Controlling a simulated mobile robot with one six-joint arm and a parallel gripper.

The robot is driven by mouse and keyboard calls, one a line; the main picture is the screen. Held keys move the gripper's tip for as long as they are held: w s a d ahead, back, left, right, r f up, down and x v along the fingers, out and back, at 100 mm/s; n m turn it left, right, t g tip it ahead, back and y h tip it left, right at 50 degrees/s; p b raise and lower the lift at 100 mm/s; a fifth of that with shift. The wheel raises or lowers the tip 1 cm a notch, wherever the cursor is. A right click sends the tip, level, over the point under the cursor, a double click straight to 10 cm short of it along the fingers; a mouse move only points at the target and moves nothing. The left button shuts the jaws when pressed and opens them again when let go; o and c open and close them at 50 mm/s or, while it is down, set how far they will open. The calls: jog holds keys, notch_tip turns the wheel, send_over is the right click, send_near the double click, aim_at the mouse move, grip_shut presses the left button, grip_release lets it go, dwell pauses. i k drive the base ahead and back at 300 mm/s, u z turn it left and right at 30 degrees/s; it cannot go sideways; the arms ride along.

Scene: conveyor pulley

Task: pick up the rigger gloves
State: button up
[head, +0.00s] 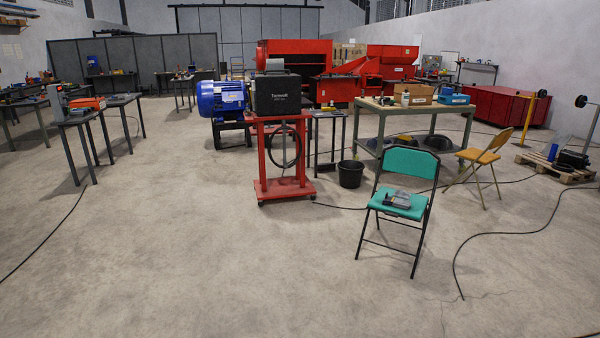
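I cannot make out the rigger gloves for certain in the head view. Small items, some yellowish (388,101), lie on the left part of the green-framed workbench (440,107), too small to identify. A grey object (398,199) lies on the seat of the green folding chair (408,162); it looks like a case of small parts. My gripper is not in view.
A red trolley (288,187) carries a black box (277,94), beside a blue motor (221,96). A black bucket (351,174), a yellow chair (484,158) and a pallet (552,166) stand around the workbench. Cables cross the floor. The left and front floor is mostly clear.

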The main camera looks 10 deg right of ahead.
aim_at(388, 200)
jog(key=u, duration=0.15)
jog(key=i, duration=3.65)
jog(key=u, duration=0.1)
